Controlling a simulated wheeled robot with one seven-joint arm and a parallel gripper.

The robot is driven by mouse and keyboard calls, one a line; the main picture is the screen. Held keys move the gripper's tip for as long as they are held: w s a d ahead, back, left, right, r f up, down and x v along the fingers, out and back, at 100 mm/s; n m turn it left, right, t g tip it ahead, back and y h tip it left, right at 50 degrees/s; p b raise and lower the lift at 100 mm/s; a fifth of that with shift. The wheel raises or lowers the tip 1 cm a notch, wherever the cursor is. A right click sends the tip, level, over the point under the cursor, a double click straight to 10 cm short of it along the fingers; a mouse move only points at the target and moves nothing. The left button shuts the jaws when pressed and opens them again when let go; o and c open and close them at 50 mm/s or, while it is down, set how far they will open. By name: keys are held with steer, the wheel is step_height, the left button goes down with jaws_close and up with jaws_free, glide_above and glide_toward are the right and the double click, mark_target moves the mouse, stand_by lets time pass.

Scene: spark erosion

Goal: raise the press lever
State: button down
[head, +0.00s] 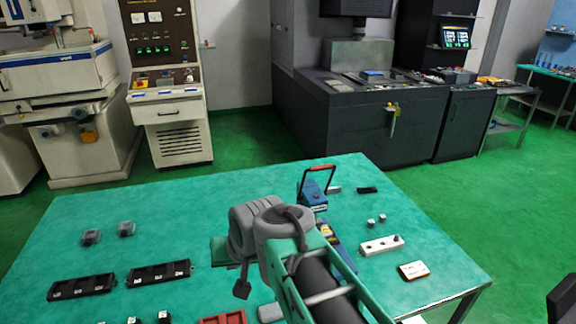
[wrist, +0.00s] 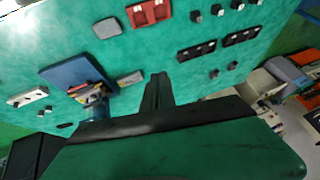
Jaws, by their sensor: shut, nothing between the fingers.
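The blue press (head: 313,192) stands near the far edge of the green table, right of my arm. Its lever, a dark frame with a red grip bar (head: 319,168), stands up above the press body. In the wrist view a blue body (wrist: 78,75) with a reddish strip lies left of my fingers and is likely the press; the lever is not clear there. My gripper (wrist: 157,80) is shut and empty, its fingers together over bare table, apart from the blue body. In the head view my arm hides part of the table and the press's near side.
A white block with knobs (head: 382,245) and a red-and-white box (head: 414,270) lie to the right. A red tray (wrist: 149,13) shows in the wrist view. The table's far left is clear.

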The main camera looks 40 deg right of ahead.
steer(key=w+d+m+t+b, duration=0.35)
steer(key=d+m, duration=0.25)
steer(key=d, duration=0.5)
steer(key=m+t+h+b, duration=0.3)
steer(key=m+t+h, duration=0.15)
steer(key=m, duration=0.75)
glide_toward(322, 168)
steer(key=p+x, duration=0.3)
steer(key=x, duration=0.3)
steer(key=shift+w+f+h, duration=0.2)
steer(key=shift+f+h, duration=0.25)
steer(key=shift+w+d+r, duration=0.15)
steer(key=shift+w+r, duration=0.15)
steer(key=w, duration=0.1)
steer(key=w+d+r, duration=0.1)
steer(key=w+p, duration=0.1)
steer(key=w, duration=0.1)
steer(key=shift+d+r, duration=0.25)
steer(key=shift+r, duration=0.15)
